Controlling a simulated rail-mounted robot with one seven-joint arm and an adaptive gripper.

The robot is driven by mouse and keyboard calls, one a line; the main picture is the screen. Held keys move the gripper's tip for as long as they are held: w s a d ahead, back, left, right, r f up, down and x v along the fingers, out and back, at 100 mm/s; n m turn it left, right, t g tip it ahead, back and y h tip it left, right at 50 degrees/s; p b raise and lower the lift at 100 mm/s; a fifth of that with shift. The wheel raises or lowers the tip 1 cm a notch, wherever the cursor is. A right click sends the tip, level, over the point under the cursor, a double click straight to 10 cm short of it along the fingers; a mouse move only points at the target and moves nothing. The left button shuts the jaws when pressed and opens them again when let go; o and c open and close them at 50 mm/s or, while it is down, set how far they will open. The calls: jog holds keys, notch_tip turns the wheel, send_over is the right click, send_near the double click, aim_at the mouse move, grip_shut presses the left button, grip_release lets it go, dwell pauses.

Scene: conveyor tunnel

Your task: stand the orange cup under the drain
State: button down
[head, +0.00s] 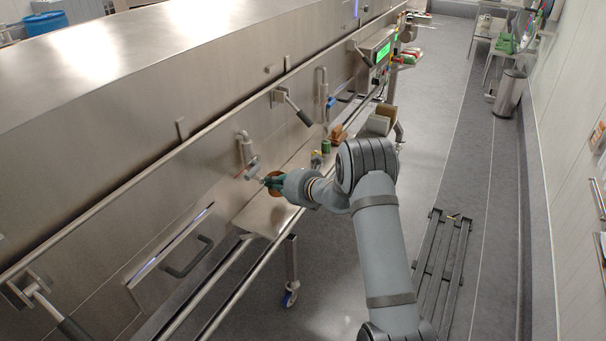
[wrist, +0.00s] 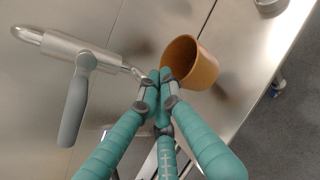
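The orange cup (wrist: 203,65) shows in the wrist view with its open mouth turned toward the camera's left. In the head view the cup (head: 273,176) is mostly hidden by my gripper (head: 268,182). My gripper's teal fingers (wrist: 160,78) are closed together at the cup's near rim, with the wall appearing pinched between the tips. The drain is a steel pipe (wrist: 60,42) with a grey lever, left of the cup in the wrist view; the pipe (head: 245,149) stands on the machine wall in the head view. Whether the cup touches the shelf is unclear.
A steel shelf (head: 264,216) runs below the pipe along the machine wall. A green can (head: 326,146) and brown boxes (head: 378,122) stand farther along. Another pipe (head: 322,87) is beyond. A dark slatted rack (head: 437,265) lies on the floor to the right.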

jog(key=shift+n+g+y, duration=0.4)
jog(key=shift+n+y, duration=0.1)
jog(key=s+a+f, duration=0.2)
jog(key=a, duration=0.1)
jog(key=a+f, duration=0.1)
jog(key=shift+s+a, duration=0.3)
jog(key=shift+s, duration=0.1)
jog(key=shift+w+a+f, duration=0.15)
jog(key=shift+a+f, duration=0.45)
jog(key=shift+f, duration=0.3)
jog(key=shift+a, duration=0.4)
jog(key=shift+d+r, duration=0.15)
jog(key=shift+d, duration=0.15)
jog(key=shift+d+r, duration=0.1)
jog(key=shift+d, duration=0.35)
jog(key=c, duration=2.5)
grip_release()
jog(key=shift+w+d, duration=0.15)
jog(key=shift+o, duration=1.4)
jog(key=shift+a, duration=0.3)
jog(key=shift+o, duration=1.2)
jog(key=shift+d, duration=0.25)
jog(key=shift+w, duration=0.1)
